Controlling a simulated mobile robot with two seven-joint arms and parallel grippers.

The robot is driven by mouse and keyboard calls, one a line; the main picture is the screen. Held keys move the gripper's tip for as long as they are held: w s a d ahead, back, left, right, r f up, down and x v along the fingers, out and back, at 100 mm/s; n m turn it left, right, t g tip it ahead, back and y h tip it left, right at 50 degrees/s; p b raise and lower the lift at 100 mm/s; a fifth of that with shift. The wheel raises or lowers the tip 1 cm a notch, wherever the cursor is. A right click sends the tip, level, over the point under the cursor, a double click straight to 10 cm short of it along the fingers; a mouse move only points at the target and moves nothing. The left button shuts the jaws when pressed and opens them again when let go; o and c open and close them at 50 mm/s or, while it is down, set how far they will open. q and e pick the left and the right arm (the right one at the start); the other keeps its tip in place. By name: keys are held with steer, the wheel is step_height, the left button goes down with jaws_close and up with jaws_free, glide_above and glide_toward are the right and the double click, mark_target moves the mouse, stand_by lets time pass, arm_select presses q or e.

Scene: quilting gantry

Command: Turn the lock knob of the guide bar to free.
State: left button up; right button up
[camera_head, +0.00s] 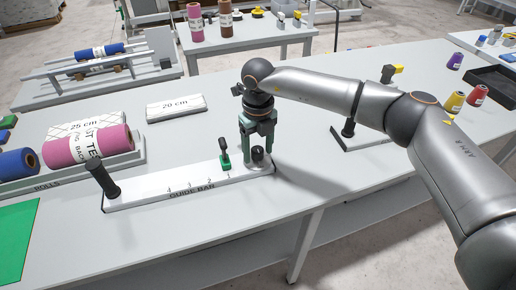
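The guide bar (150,193) is a long white plate with "GUIDE BAR" and numbered marks on its front, lying on the grey table. A black upright post (102,178) stands at its left end. A small green piece with a black top (224,155) stands on it toward the right. The knob's setting is not readable. My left gripper is not in view.
Pink (85,147) and blue (15,163) rolls lie on a rack at left. A white "20 cm" pad (176,107) lies behind the bar. Another white plate (365,136) with a black post stands right, partly behind my arm. Coloured spools and a black tray (493,80) are far right.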

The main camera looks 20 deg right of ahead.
mark_target(258, 150)
step_height(258, 150, up, 12)
steer(key=b, duration=0.1)
steer(key=shift+r, duration=0.25)
stand_by(0.4)
stand_by(0.3)
